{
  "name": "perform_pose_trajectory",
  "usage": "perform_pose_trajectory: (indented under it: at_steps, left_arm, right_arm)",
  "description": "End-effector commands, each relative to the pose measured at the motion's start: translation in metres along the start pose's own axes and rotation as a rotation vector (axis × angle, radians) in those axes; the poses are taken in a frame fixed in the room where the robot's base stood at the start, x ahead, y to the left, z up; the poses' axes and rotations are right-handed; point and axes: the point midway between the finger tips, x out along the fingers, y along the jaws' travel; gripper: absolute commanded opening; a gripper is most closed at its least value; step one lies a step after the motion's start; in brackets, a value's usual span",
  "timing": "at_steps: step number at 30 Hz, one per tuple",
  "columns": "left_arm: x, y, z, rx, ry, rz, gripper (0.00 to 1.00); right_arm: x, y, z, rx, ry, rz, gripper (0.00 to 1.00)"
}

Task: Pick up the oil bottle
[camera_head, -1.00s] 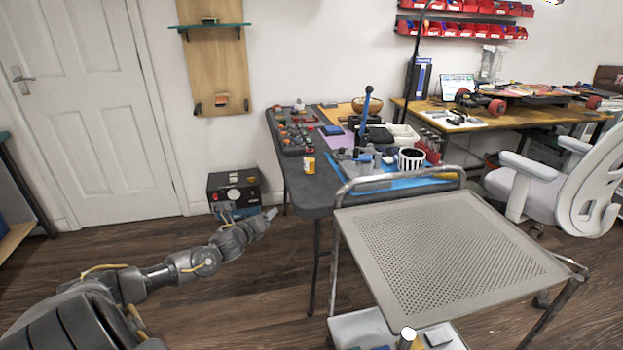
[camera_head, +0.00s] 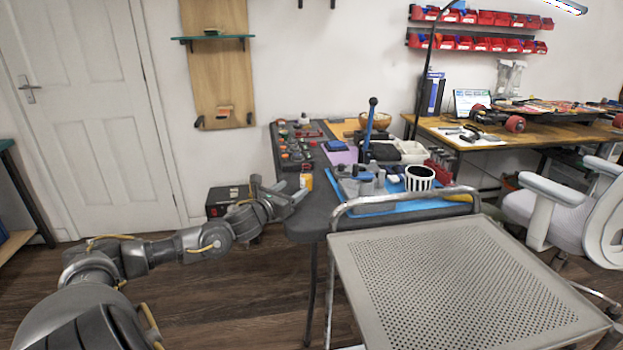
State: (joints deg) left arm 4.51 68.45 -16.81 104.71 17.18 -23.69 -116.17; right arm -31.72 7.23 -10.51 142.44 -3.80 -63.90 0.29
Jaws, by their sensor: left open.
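A small orange-and-white bottle (camera_head: 306,182), which looks like the oil bottle, stands upright on the near left part of the dark table (camera_head: 312,225). My left gripper (camera_head: 283,189) is at the table's left edge, just left of the bottle, with its fingers spread apart and nothing between them. The gripper's far finger is close to the bottle; I cannot tell whether they touch. My right gripper is not in view.
A tray of small parts (camera_head: 296,150) lies behind the bottle. A blue mat (camera_head: 400,204) with tools and a striped cup (camera_head: 419,178) lie to its right. A perforated metal cart (camera_head: 455,280) stands in front of the table. A black box (camera_head: 222,200) sits on the floor.

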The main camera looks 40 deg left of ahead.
Motion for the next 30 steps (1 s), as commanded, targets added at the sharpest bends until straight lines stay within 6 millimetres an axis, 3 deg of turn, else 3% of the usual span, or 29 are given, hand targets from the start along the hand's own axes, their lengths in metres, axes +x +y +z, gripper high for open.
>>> perform_pose_trajectory:
  at_steps: [12,23,30]
  left_arm:
    - [0.052,0.004,-0.001,-0.003,0.000,0.007,0.62]
    - [0.066,0.002,-0.001,-0.002,0.002,0.004,0.62]
    - [0.099,0.001,-0.001,-0.004,-0.001,0.005,0.62]
  right_arm:
    - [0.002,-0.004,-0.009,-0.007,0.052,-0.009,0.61]
    - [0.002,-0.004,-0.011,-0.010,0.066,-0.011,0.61]
    - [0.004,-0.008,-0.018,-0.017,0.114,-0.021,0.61]
